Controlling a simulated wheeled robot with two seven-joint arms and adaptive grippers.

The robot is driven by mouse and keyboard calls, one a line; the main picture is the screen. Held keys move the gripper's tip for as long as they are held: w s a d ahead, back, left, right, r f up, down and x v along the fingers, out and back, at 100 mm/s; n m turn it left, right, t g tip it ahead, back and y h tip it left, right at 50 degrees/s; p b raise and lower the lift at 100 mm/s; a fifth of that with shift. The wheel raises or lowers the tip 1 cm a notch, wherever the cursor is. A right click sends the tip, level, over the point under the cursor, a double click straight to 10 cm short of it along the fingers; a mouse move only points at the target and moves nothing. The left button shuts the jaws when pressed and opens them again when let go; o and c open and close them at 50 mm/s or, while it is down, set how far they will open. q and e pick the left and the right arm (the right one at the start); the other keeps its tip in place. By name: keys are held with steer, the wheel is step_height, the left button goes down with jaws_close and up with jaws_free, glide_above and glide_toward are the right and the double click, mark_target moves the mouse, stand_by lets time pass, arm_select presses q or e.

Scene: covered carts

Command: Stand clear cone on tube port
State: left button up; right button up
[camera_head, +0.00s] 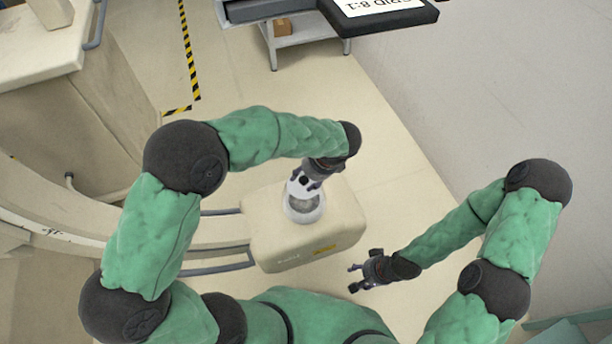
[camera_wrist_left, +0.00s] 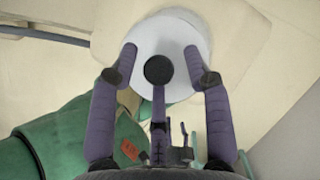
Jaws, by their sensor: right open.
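The clear cone (camera_head: 304,209) shows as a pale, whitish flared shape with a grey middle on top of the beige box-shaped tube housing (camera_head: 345,218). In the left wrist view the cone (camera_wrist_left: 168,35) is a pale round disc against the beige housing. My left gripper (camera_head: 306,182) points down at the cone from above. Its purple fingers overlap the disc in the left wrist view, with two tips spread apart; contact is not clear. The port under the cone is hidden. My right gripper (camera_head: 368,271) is open and empty, beside the housing at its lower right.
A curved beige arm and grey rails (camera_head: 222,266) join the housing on the left. A grey cart with a black panel (camera_head: 385,16) stands at the top. Yellow-black tape (camera_head: 188,50) marks the floor. The floor right of the housing is clear.

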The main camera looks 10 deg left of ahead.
arm_select(q)
steer(key=p+v, duration=0.5)
steer(key=v, duration=0.7)
steer(key=shift+p, duration=0.35)
steer(key=shift+s+a, duration=0.1)
